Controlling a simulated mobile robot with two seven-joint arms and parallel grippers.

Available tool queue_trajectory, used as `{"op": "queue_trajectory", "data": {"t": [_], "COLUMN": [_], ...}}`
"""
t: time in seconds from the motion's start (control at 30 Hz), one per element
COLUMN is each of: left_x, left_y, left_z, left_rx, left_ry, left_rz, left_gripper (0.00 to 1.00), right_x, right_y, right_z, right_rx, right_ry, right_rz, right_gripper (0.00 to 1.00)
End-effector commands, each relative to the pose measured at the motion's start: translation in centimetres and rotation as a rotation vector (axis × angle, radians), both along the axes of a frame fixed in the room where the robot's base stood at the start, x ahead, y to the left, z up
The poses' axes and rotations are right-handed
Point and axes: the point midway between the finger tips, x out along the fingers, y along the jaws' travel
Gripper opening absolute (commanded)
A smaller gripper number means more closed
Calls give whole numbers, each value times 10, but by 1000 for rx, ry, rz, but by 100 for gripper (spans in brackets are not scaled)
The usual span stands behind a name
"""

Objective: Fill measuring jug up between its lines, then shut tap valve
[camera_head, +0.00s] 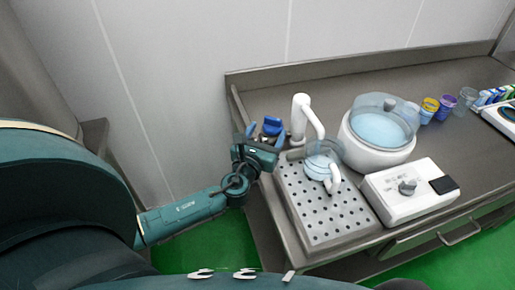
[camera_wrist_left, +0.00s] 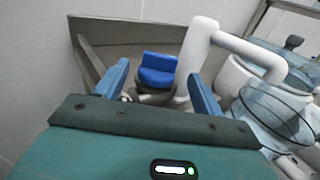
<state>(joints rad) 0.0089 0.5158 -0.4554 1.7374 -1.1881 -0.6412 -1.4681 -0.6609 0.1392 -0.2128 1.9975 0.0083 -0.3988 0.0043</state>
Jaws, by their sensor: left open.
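The white tap (camera_head: 303,112) rises at the back left of the perforated drip tray (camera_head: 325,222), its spout curving over the jug. Its blue valve handle (camera_head: 272,125) also shows in the left wrist view (camera_wrist_left: 157,70). The clear measuring jug (camera_head: 322,150) with a white handle stands on the tray under the spout; it also shows at the right of the left wrist view (camera_wrist_left: 275,115). Its lines and fill level are too small to tell. My left gripper (camera_head: 266,135) is open, its blue fingers either side of the valve handle, with gaps visible. My right gripper is out of view.
A white round vessel (camera_head: 378,150) with a clear lid stands right of the jug. A white control box (camera_head: 408,193) with a knob sits in front of it. Several coloured cups (camera_head: 446,103) stand farther right. The counter's raised steel rim (camera_head: 340,68) runs behind.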

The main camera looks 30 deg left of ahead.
Motion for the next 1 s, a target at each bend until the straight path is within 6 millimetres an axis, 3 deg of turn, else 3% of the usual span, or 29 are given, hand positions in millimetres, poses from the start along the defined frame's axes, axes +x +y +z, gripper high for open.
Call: {"op": "queue_trajectory", "data": {"t": [0.2, 0.4, 1.0], "left_x": [-47, -69, -73], "left_y": [-7, -11, -12], "left_z": [-2, -1, 0], "left_rx": [1, 1, 0], "left_ry": [1, 1, -1], "left_rz": [0, 1, 1], "left_gripper": [68, 68, 68], "right_x": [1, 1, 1], "right_y": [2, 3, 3], "right_z": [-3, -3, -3], "right_rx": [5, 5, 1], "right_ry": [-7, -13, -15], "right_rz": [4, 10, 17], "right_gripper": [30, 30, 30]}}
